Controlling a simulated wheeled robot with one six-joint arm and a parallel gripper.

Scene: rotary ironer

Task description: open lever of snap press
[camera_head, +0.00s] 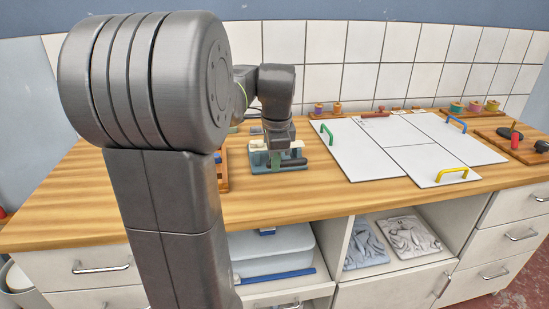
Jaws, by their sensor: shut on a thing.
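The snap press (262,169) appears to be the small teal and pale device on the wooden worktop, left of the white boards. A dark bar, apparently its lever (293,162), lies across its front, low over the base. My gripper (279,150) points down onto the press from above and is shut on the lever. The fingertips are small and dark here, so the exact grip is hard to see. My arm covers the area to the left, and the gripper hides part of the press's top.
White hinged boards with green (327,134), blue (457,123) and yellow (452,173) handles lie to the right. An orange-brown wooden object (222,172) stands close left of the press. Thread spools (318,109) stand behind. The worktop in front of the press (290,195) is clear.

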